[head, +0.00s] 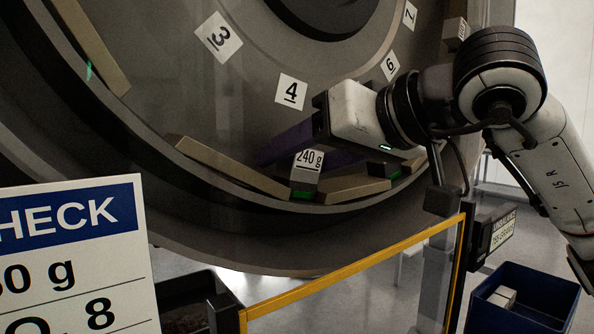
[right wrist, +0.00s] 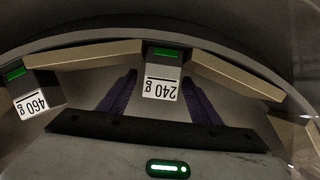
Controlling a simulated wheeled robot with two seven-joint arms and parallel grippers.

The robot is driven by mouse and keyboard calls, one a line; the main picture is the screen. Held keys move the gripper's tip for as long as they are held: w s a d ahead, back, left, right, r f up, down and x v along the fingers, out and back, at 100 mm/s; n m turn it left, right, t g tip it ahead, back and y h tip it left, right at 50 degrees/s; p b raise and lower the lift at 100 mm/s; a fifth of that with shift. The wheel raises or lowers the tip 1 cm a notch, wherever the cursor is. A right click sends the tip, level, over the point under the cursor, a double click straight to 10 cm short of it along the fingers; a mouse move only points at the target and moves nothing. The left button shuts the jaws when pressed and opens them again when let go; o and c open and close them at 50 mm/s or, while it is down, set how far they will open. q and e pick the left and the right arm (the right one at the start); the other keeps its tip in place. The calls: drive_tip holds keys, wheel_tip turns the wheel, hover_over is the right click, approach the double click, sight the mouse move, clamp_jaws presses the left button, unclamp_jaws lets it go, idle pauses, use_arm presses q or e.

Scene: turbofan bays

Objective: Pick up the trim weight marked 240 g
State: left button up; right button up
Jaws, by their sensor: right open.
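The trim weight marked 240 g (head: 306,172) is a small dark block with a white label and a green strip. It sits at the lower inner rim of the big round fan casing (head: 240,90), between two tan rim segments. My right gripper (head: 296,152) is open, its purple fingers reaching toward the weight. In the right wrist view the 240 g weight (right wrist: 162,74) lies between the two spread finger tips (right wrist: 160,84), with gaps visible on both sides. No grip on it shows. My left gripper is in neither view.
A weight marked 460 g (right wrist: 28,92) sits along the rim to the left in the wrist view. A yellow rail (head: 350,268) crosses in front of the casing. A check sign (head: 75,250) stands at lower left. A blue bin (head: 525,300) holding a pale block is at lower right.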

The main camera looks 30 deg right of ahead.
drive_tip(key=c, duration=1.3)
drive_tip(key=shift+r, duration=0.15)
